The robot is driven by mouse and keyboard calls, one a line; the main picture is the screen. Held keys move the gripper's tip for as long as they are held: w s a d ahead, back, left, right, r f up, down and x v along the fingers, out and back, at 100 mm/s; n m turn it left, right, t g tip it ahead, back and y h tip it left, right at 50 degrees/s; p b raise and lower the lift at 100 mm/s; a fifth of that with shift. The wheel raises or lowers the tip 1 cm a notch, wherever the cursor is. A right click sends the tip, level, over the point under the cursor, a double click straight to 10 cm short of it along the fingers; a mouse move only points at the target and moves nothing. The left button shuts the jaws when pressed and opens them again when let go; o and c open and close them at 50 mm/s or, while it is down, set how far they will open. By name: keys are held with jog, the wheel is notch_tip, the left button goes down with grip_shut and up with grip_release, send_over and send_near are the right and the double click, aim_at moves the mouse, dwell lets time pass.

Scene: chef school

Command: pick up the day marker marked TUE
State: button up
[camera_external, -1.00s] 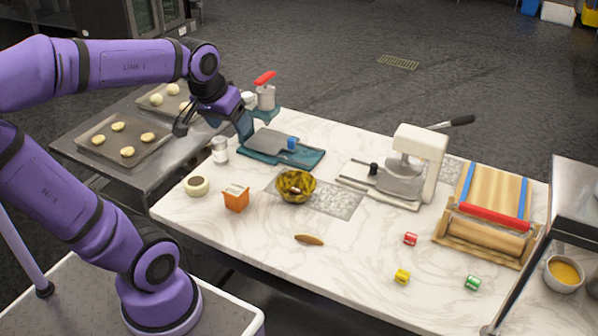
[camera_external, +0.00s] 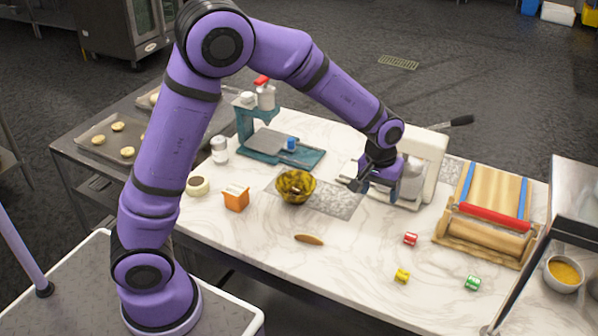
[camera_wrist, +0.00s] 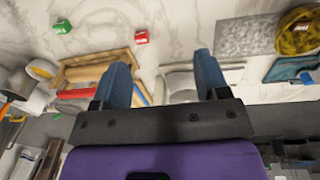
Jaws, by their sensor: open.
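Three small day markers lie on the marble table: a red one (camera_external: 410,239), a yellow one (camera_external: 402,275) and a green one (camera_external: 472,283). Their lettering is too small to read, so I cannot tell which is marked TUE. The red marker (camera_wrist: 142,37) and the green marker (camera_wrist: 62,27) also show in the wrist view; the yellow one does not. My gripper (camera_external: 357,185) is open and empty, above the table in front of the white press, left of and behind the markers. Its two blue fingers (camera_wrist: 162,60) are apart in the wrist view.
The white press (camera_external: 425,165) stands beside my gripper. A yellow-black bowl (camera_external: 296,186), an orange box (camera_external: 236,198) and a brown oblong piece (camera_external: 309,239) lie left. Table around the markers is clear.

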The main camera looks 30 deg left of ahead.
send_over(404, 271)
notch_tip(404, 271, down, 11)
jog(key=shift+g+y, duration=0.3)
jog(key=shift+y, duration=0.1)
notch_tip(404, 271, down, 11)
jog(key=shift+r, duration=0.1)
jog(key=c, duration=1)
